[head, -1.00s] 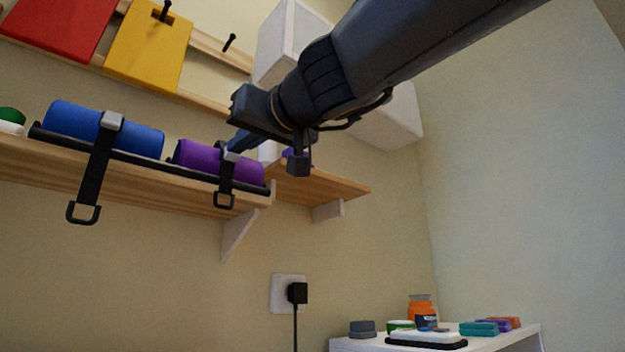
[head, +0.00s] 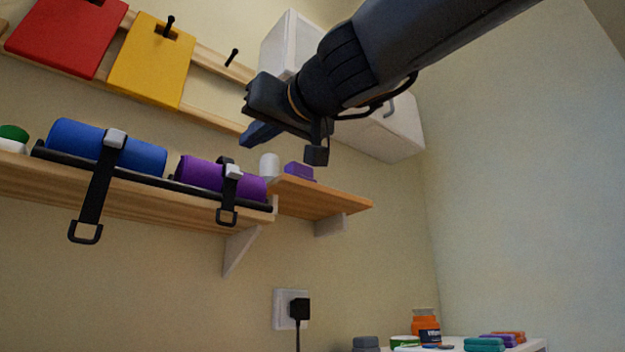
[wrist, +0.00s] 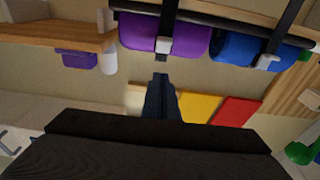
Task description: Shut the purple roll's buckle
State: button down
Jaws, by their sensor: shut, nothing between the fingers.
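The purple roll (head: 200,176) lies in a black holder on the wooden shelf, with a black strap (head: 226,190) around it. Its white buckle (head: 233,171) sits on the roll's front upper side, and the strap's end loop (head: 227,217) hangs below the shelf edge. I cannot tell whether the buckle is latched. My gripper (head: 250,139) is shut and empty, above and slightly right of the buckle, apart from it. In the wrist view, the fingertips (wrist: 160,78) point at the buckle (wrist: 164,47) on the purple roll (wrist: 190,36), with a gap between.
A blue roll (head: 75,140) with its own strap and white buckle (head: 115,138) lies to the left. A white cylinder (head: 269,165) and purple block (head: 299,171) stand on the side shelf (head: 325,196). Red (head: 65,40) and yellow (head: 150,65) boards hang above. A white cabinet (head: 385,125) is behind my arm.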

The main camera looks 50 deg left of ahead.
jog(key=d+f, duration=0.1)
jog(key=d, duration=0.5)
jog(key=shift+s+b, duration=0.3)
jog(key=shift+b, duration=0.15)
